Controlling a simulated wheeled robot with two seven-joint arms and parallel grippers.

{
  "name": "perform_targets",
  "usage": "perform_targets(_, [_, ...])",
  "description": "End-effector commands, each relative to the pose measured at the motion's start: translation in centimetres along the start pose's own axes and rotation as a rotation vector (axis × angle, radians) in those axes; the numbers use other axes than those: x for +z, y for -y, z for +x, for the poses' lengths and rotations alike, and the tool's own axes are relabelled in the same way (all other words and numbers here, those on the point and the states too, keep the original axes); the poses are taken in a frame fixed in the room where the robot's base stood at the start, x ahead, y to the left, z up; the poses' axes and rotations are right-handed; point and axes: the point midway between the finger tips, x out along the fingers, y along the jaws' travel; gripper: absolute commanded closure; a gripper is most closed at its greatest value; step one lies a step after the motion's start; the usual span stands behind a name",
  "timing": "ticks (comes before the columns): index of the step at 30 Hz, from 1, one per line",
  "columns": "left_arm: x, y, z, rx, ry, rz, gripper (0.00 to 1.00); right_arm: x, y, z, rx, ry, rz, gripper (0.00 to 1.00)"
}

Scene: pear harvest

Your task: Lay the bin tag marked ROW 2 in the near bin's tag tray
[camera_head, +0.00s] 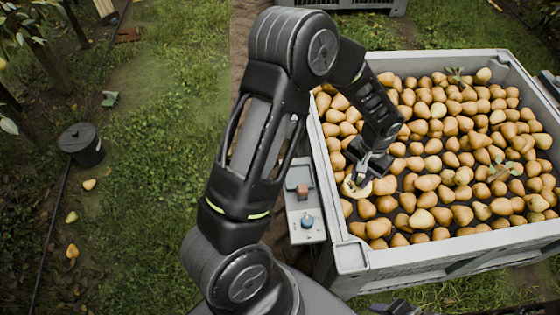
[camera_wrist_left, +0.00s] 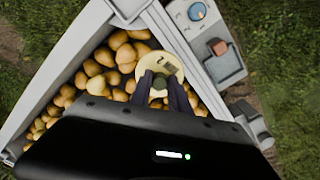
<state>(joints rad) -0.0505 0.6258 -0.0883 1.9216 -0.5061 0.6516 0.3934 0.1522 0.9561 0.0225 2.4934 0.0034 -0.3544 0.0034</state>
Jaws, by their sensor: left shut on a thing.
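My left gripper (camera_head: 362,179) is shut on a round cream bin tag (camera_head: 349,189), above the pears at the left side of the near bin (camera_head: 327,180). In the left wrist view, the fingertips (camera_wrist_left: 160,82) pinch the dark green knob at the middle of the tag (camera_wrist_left: 172,62). A dark 2 shows on its face; the rest of the lettering is too small or covered. A grey, shallow tray-like piece (camera_head: 351,257) sits empty at the bin's near left corner; it also shows in the left wrist view (camera_wrist_left: 128,8). A dark part of my right gripper (camera_head: 398,308) shows at the bottom edge.
A grey panel (camera_head: 305,225) with a blue knob and a reddish block stands just left of the bin. Pears (camera_head: 440,150) fill the bin. A dark lidded bucket (camera_head: 82,145) and a few fallen pears lie on the grass at left. Another crate (camera_head: 375,5) stands behind.

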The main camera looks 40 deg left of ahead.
Motion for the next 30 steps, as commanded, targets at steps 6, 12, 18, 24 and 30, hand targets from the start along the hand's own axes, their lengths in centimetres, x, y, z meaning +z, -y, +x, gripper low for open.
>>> perform_targets(6, [0.0, -0.1, 0.0, 0.000, 0.000, 0.001, 1.00, 0.0, -0.1, 0.0, 0.001, -0.001, 0.003, 0.64])
perform_targets(12, [0.0, 0.0, 0.1, 0.000, 0.000, 0.001, 1.00, 0.0, -0.1, 0.1, 0.001, -0.001, 0.002, 0.64])
perform_targets(18, [-0.4, 1.6, 1.2, -0.002, -0.001, 0.016, 1.00, -0.1, -0.8, 1.9, 0.000, -0.002, 0.001, 0.64])
perform_targets(24, [-1.0, 6.1, 3.5, -0.006, -0.003, 0.067, 1.00, -0.2, -2.5, 6.3, -0.001, -0.004, -0.001, 0.64])
perform_targets(30, [-0.8, 12.5, 5.7, -0.007, -0.002, 0.150, 1.00, -0.3, -4.5, 11.9, -0.003, -0.007, -0.004, 0.64])
